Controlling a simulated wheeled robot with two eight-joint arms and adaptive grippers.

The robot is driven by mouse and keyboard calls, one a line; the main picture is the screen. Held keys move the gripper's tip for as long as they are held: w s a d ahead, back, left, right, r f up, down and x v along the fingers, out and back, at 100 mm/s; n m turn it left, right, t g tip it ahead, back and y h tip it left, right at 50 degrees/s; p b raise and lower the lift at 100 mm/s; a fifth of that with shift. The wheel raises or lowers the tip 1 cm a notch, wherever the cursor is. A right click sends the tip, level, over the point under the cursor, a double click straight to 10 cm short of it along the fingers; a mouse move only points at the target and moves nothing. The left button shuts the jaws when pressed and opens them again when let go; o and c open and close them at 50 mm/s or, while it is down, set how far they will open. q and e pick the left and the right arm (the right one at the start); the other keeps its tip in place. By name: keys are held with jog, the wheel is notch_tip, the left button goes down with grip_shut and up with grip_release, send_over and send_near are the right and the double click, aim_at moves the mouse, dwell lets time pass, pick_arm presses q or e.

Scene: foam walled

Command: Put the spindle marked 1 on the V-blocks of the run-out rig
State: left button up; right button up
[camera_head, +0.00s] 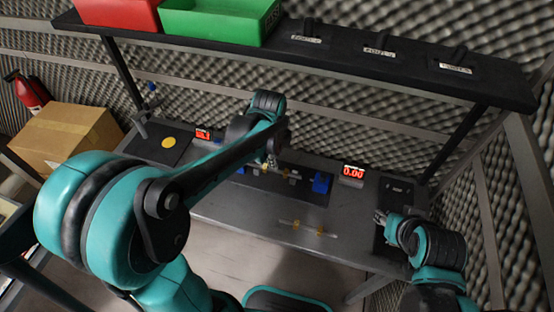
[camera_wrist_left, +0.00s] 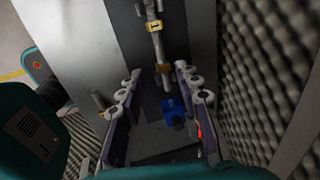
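The run-out rig (camera_head: 262,183) is a dark base in the middle of the bench with blue blocks (camera_head: 320,182) on it. A metal spindle with yellow-brass parts (camera_head: 308,229) lies on the bench in front of it. In the left wrist view a spindle with yellow collars (camera_wrist_left: 155,40) lies along a dark strip, near a blue block (camera_wrist_left: 172,108). My left gripper (camera_head: 270,161) is over the rig. Its fingers (camera_wrist_left: 160,92) are apart with nothing pinched. My right gripper (camera_head: 380,215) is by the right dark plate; its fingers are too small to judge.
Red displays stand behind the rig, left (camera_head: 203,134) and right (camera_head: 353,172). A yellow disc (camera_head: 170,143) lies on a dark plate at left. An overhead shelf (camera_head: 330,62) holds red (camera_head: 118,12) and green (camera_head: 220,20) bins. The front bench right of centre is mostly clear.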

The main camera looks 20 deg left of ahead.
pick_arm(q)
jog(key=s+a+r+n+t, duration=0.1)
jog(key=s+r+n+t, duration=0.1)
jog(key=s+n, duration=0.5)
jog(key=s+a+r+n+t, duration=0.1)
jog(key=s+r+n+t, duration=0.2)
jog(key=s+n, duration=0.5)
jog(key=r+n, duration=0.1)
jog(key=n, duration=0.2)
jog(key=shift+a+r, duration=0.3)
jog(key=shift+a, duration=0.05)
notch_tip(320, 180, down, 4)
jog(key=b, duration=0.3)
jog(key=shift+b, duration=0.4)
